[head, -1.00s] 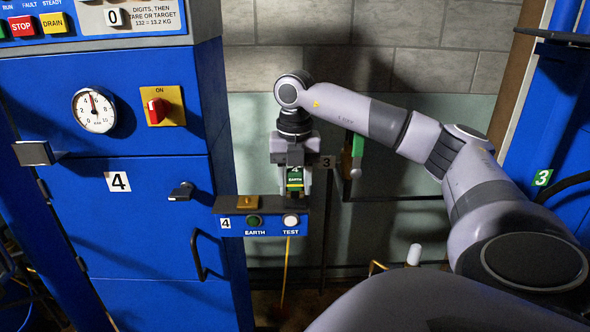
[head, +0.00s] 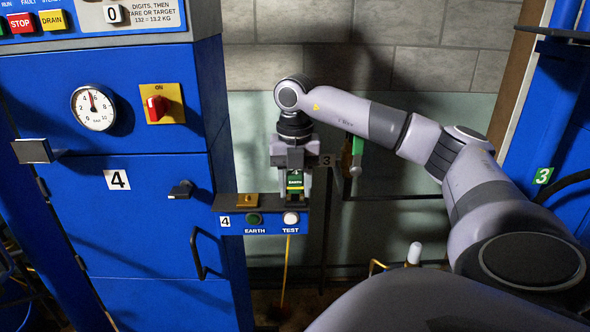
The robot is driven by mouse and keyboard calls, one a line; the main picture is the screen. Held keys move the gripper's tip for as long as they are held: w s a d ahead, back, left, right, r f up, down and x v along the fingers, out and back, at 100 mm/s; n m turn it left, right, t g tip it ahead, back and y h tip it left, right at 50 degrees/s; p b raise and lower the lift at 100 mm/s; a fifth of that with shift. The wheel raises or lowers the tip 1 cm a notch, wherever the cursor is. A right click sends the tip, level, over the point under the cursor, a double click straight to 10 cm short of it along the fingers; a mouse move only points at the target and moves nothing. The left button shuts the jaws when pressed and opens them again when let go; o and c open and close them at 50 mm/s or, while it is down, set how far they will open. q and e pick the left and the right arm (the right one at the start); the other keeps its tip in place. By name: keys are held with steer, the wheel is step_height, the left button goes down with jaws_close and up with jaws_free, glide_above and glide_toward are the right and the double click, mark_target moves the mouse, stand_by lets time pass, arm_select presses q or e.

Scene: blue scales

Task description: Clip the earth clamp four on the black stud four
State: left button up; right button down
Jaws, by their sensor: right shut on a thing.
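The black stud four is not clearly visible; the clamp and gripper cover that spot. I cannot tell whether the clamp is around the stud or just over it. My left gripper is not in view.
The shelf front has a dark green EARTH lamp (head: 254,219) and a white TEST button (head: 291,218). Another green clamp (head: 357,147) hangs behind, near a "3" tag. The cabinet handle (head: 198,256) juts out at left.

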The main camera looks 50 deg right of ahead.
steer(key=c, duration=0.6)
jaws_free()
steer(key=shift+o, duration=0.2)
step_height(320, 180, up, 7)
steer(key=shift+r+p, duration=0.1)
steer(key=shift+p, duration=0.3)
